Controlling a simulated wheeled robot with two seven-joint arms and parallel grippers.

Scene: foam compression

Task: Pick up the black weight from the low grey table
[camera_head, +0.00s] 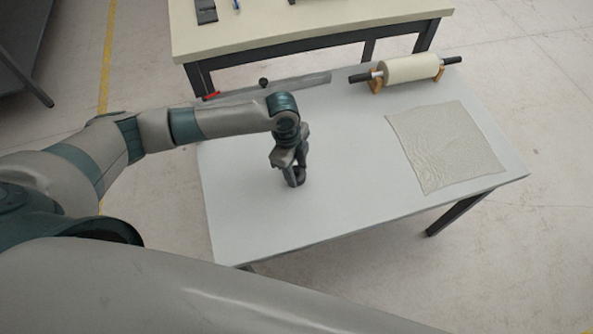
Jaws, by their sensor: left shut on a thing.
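The low grey table (345,205) fills the middle of the head view, its top pale and mostly bare. My left gripper (292,177) points down over the left half of this table. It is shut on the black weight (299,175), a small dark thing at the fingertips. The fingers hide much of the weight. Whether the weight touches the tabletop or hangs just above it I cannot tell. My right gripper is not in view.
A cream cloth-like sheet (445,147) lies flat on the right of the table. A roller with black handles (410,69) rests on wooden supports at the back right. A long grey bar (300,83) lies along the back edge. A taller cream table (300,25) stands behind.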

